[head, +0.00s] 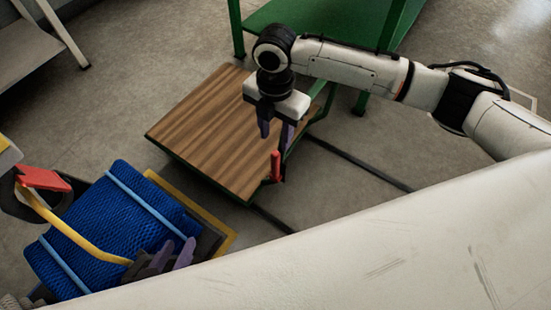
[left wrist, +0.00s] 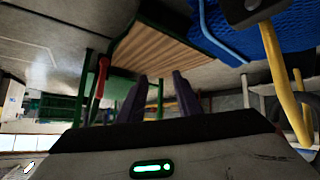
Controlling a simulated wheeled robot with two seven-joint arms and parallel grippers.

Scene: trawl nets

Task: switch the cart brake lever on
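The cart has a wooden deck (head: 205,125) in a green frame; it also shows in the left wrist view (left wrist: 165,42). The red brake lever (head: 276,165) stands roughly upright at the deck's near right corner, and it shows in the left wrist view (left wrist: 101,78). My right gripper (head: 276,132) points down above the deck near that corner, just above the lever in the picture. Its fingers are apart with nothing seen between them. My left gripper (head: 169,259) is low at the left, partly hidden by my white arm. Its fingers (left wrist: 161,97) are apart and empty.
Blue netting (head: 110,230) with light blue straps lies near left, beside a yellow bar (head: 75,232) and a red piece (head: 43,178). A green table (head: 320,22) stands behind the cart. Dark strips cross the floor at right.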

